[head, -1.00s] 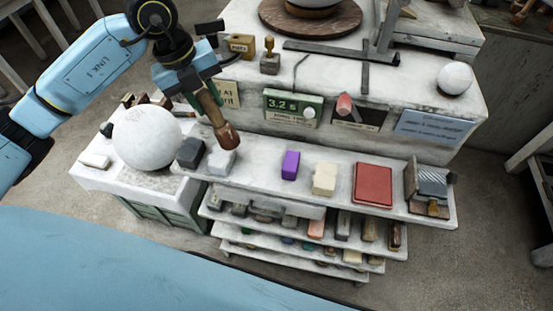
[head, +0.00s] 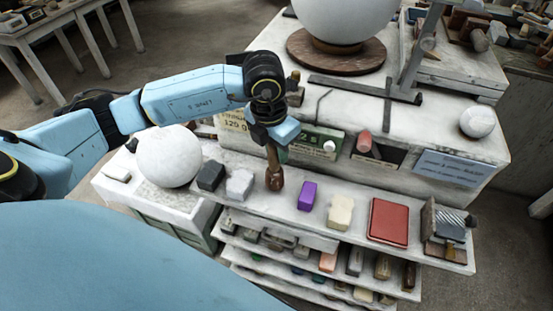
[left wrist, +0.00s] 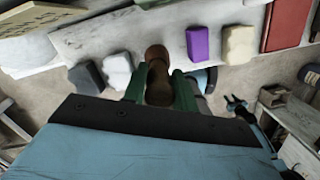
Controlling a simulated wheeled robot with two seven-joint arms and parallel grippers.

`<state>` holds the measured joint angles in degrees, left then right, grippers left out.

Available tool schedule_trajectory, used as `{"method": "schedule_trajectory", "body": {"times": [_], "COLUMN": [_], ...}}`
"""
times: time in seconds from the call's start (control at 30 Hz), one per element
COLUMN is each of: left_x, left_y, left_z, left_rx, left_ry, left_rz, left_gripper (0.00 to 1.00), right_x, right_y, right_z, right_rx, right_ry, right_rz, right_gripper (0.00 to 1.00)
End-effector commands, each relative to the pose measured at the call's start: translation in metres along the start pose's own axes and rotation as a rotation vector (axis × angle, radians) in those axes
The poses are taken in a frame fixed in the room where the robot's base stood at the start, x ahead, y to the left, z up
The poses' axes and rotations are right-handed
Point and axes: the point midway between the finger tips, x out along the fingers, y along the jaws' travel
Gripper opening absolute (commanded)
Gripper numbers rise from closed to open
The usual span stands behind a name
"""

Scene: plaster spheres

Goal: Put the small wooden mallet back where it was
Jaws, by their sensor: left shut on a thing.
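The small wooden mallet (head: 274,178) hangs upright with its brown head down. My left gripper (head: 272,143) is shut on its handle. The mallet is over the upper pale shelf (head: 255,199), between a light grey block (head: 240,183) and a purple block (head: 307,195). I cannot tell whether its head touches the shelf. In the left wrist view the mallet (left wrist: 157,78) shows between the green fingers of my left gripper (left wrist: 158,88).
A dark block (head: 211,175) and a white sphere (head: 168,157) stand to the left. A cream block (head: 340,212) and a red slab (head: 388,221) lie to the right. Behind are a green display (head: 318,143) and a pinkish peg (head: 363,141). Lower shelves hold several small blocks.

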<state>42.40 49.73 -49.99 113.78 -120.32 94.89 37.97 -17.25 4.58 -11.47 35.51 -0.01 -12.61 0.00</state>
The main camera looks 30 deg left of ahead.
Motion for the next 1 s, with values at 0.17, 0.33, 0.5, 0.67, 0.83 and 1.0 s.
{"method": "schedule_trajectory", "body": {"times": [0.17,0.33,0.5,0.67,0.83,1.0], "left_x": [0.02,0.036,0.036,0.04,0.039,0.039], "left_y": [0.0,0.001,0.001,0.001,0.001,0.001], "left_z": [-0.004,-0.005,-0.005,-0.005,-0.005,-0.005], "left_rx": [-0.001,-0.001,-0.001,-0.001,-0.001,-0.001], "left_ry": [0.004,0.0,-0.001,0.0,0.0,0.0], "left_rz": [0.0,0.0,0.0,0.0,0.0,0.0], "left_gripper": [0.0,0.0,0.0,0.29,0.5,0.5], "right_x": [-0.003,-0.005,-0.004,0.0,-0.001,-0.001], "right_y": [0.0,0.0,0.0,0.0,0.0,0.0], "right_z": [-0.001,-0.001,-0.001,-0.001,-0.001,-0.001], "right_rx": [0.0,0.0,0.0,0.0,0.001,0.001], "right_ry": [0.001,0.001,0.001,0.002,0.002,0.002], "right_rz": [0.0,0.0,0.0,0.0,0.0,0.0], "right_gripper": [0.36,0.36,0.36,0.36,0.36,0.36]}}
